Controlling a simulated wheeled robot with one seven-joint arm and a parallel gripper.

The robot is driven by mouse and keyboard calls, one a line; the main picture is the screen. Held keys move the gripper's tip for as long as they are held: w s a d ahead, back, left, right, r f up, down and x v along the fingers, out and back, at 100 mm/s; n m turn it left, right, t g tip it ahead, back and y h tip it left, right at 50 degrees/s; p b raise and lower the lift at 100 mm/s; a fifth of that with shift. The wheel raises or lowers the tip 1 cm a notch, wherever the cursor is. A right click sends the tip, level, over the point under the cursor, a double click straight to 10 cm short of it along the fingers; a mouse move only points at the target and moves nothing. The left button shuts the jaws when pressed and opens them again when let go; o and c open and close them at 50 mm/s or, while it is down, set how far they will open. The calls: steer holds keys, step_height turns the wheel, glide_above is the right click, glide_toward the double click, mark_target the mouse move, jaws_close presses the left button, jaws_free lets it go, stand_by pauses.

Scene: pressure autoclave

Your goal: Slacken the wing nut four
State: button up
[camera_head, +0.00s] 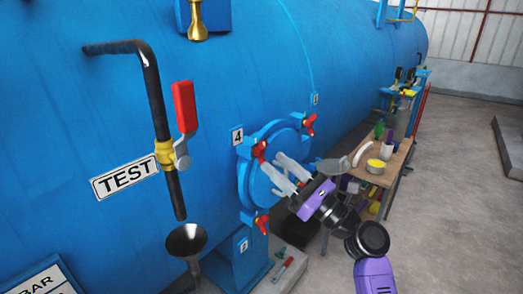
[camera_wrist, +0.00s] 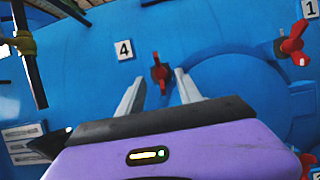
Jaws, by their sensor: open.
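Wing nut four (camera_head: 259,149) is red and sits on the upper left of the round blue hatch (camera_head: 258,185), beside the "4" label (camera_head: 237,137). In the wrist view, the wing nut (camera_wrist: 160,72) stands roughly upright, just right of the "4" label (camera_wrist: 124,50). My gripper (camera_head: 273,164) is open and empty in front of the hatch. In the wrist view its two fingers (camera_wrist: 160,88) point toward the nut, one on each side in the picture. I cannot tell how far the tips are from it, but no contact shows.
Other red wing nuts sit at the hatch's upper right (camera_head: 309,124) and bottom (camera_head: 262,224). A black pipe (camera_head: 155,95) with a red-handled valve (camera_head: 184,107) stands out at the left, above a funnel (camera_head: 187,240). A cluttered wooden table (camera_head: 395,165) stands right of the hatch.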

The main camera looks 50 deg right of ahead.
mark_target(262, 152)
steer(key=p+x, duration=0.1)
steer(key=x, duration=0.4)
steer(key=shift+w+r, duration=0.15)
steer(key=shift+w, duration=0.25)
steer(key=shift+c, duration=0.2)
jaws_close()
